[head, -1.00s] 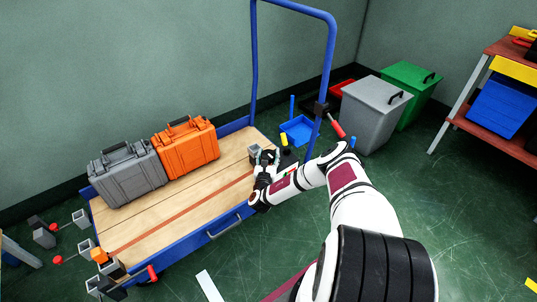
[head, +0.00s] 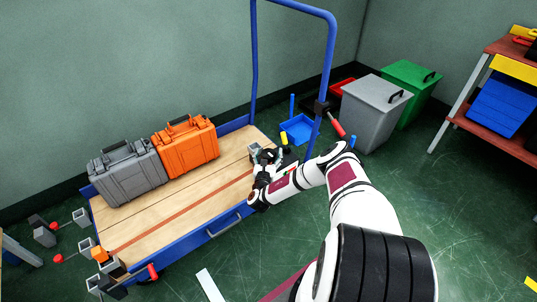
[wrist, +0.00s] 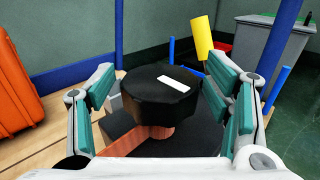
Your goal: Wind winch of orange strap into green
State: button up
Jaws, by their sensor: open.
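The orange strap (head: 182,212) runs lengthwise along the wooden deck of the blue cart. In the wrist view a black, many-sided winch knob (wrist: 158,100) with a white mark on top stands between my fingers. An orange piece (wrist: 150,136) shows below it, above a dark base. My gripper (head: 266,158) is at the right end of the cart. In the wrist view my gripper (wrist: 163,90) is open, with one teal-padded finger on each side of the knob. A gap shows at the right finger; contact at the left is unclear. I cannot make out a green zone on the winch.
An orange case (head: 187,150) and a grey case (head: 126,174) stand on the cart's left and back part. The blue handle frame (head: 329,65) rises close behind my arm. A blue tray (head: 298,130), yellow cylinder (wrist: 204,36) and grey bin (head: 372,118) are beyond the cart.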

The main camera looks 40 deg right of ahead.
jog(key=v, duration=1.1)
jog(key=shift+s+a, duration=0.2)
jog(key=shift+s, duration=0.1)
